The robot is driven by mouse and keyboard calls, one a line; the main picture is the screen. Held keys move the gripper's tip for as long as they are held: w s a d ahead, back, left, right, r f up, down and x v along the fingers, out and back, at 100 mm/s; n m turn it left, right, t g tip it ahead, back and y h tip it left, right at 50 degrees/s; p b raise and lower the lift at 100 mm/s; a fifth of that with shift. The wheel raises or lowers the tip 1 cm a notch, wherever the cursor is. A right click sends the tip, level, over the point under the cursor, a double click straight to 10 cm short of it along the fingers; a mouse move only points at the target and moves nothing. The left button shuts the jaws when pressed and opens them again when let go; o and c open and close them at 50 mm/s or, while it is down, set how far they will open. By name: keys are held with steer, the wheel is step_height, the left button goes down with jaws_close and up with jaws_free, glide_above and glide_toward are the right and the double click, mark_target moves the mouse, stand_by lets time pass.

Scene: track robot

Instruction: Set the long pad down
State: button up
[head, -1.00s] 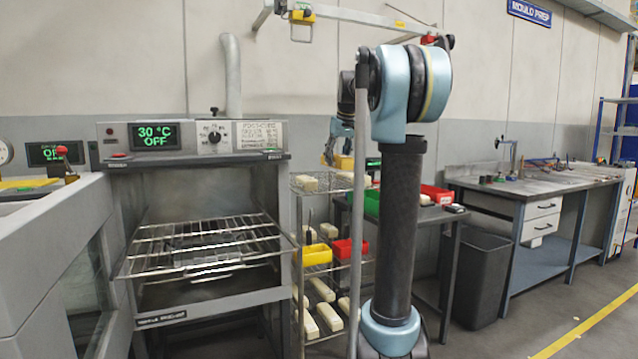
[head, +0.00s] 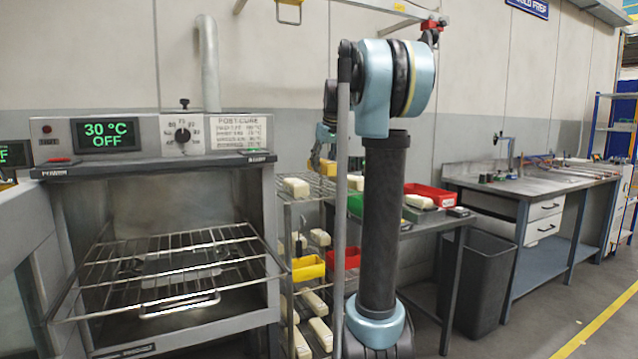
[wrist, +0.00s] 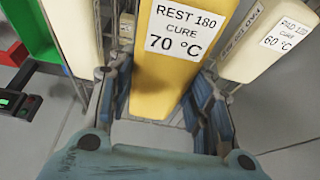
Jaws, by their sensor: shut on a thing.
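My gripper (wrist: 168,95) is shut on a yellow pad (wrist: 165,70) in the wrist view. The pad's white label reads "REST 180, CURE 70 °C". In the head view my gripper (head: 325,135) and the yellow pad (head: 322,166) show small, left of my arm, above the wire rack's top shelf (head: 318,192). A cream pad (wrist: 258,45) labelled "PAD 120, CURE 60 °C" lies to the right in the wrist view. Another cream pad (wrist: 72,35) lies to the left. I cannot tell whether the yellow pad touches the shelf.
The oven (head: 160,135) reads 30 °C, OFF; its wire shelf (head: 95,272) juts out at the left. Yellow (head: 308,268) and red bins sit lower on the rack. A table with green and red (head: 432,193) bins stands behind my arm. A dark waste bin (head: 478,280) is at right.

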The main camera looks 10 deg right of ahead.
mark_target(323, 188)
steer(key=shift+f, duration=3.1)
steer(key=o, duration=1.1)
steer(key=shift+c, duration=0.2)
steer(key=v, duration=1.2)
steer(key=shift+s, duration=0.1)
steer(key=s+a+f+m+g+h, duration=0.1)
steer(key=s+f+m+g, duration=0.1)
steer(key=s+f, duration=3.6)
steer(key=shift+s+a+f+m, duration=0.3)
steer(key=shift+s+f+m, duration=0.1)
steer(key=shift+s+m, duration=0.25)
steer(key=shift+w, duration=0.15)
